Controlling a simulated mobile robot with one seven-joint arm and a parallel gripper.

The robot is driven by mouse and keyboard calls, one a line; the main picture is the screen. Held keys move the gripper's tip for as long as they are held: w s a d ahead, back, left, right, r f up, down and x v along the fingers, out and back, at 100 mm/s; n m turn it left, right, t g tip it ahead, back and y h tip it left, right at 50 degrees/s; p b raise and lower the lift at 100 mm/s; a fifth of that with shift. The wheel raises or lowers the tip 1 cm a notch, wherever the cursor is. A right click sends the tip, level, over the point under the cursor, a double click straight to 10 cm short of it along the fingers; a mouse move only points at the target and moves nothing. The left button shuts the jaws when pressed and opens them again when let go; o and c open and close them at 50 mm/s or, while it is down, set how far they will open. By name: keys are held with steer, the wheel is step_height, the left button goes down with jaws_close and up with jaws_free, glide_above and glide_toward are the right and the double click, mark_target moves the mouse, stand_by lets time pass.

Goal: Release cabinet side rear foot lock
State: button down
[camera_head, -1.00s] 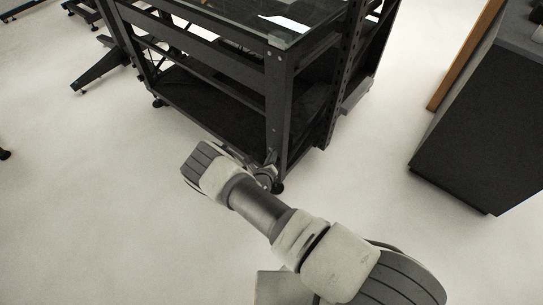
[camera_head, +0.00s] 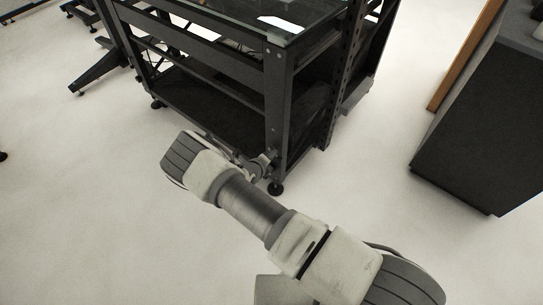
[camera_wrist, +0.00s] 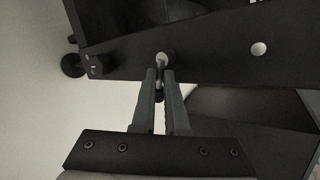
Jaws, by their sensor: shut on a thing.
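The dark metal frame (camera_head: 279,115) has a round black foot (camera_head: 276,188) at its near corner, standing on the floor. My gripper (camera_head: 264,163) is beside that corner post, just above the foot. In the wrist view my gripper (camera_wrist: 161,88) has its two fingers close together around a small metal part (camera_wrist: 160,72), likely the foot lock's lever, which meets the dark beam at a round end. Most of this part is hidden between the fingers. A round dark foot (camera_wrist: 72,64) and a dark knob (camera_wrist: 97,66) show to the left in the wrist view.
A glass top (camera_head: 250,15) covers the frame, and a dark lower shelf (camera_head: 215,110) lies inside it. A dark cabinet (camera_head: 480,120) stands at the right. A black floor leg (camera_head: 95,72) is at the far left. Pale floor is clear between them.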

stand_by(0.3)
steer(key=c, duration=1.2)
jaws_free()
steer(key=shift+c, duration=0.2)
steer(key=p+v, duration=0.6)
steer(key=v, duration=1.1)
steer(key=shift+s, duration=0.2)
steer(key=shift+r, duration=0.1)
